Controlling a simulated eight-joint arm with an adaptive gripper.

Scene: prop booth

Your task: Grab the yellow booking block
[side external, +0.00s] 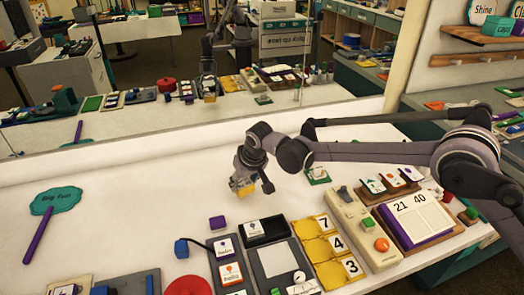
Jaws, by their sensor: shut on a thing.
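The yellow booking block (240,187) is held at the end of my gripper (245,178). My gripper points down and is shut on the block, above the white tabletop. Part of the block is hidden by the fingers. I cannot tell exactly how high it hangs. Several yellow number tiles (337,242) marked 7, 4 and 3 lie in a column to the lower right.
A purple block (217,223), blue block (181,249), red disc (188,286) and grey trays (283,263) lie near the front. A number board (417,213) stands at right. A teal sign (56,200) lies left. A mirror behind reflects the table. The middle-left tabletop is clear.

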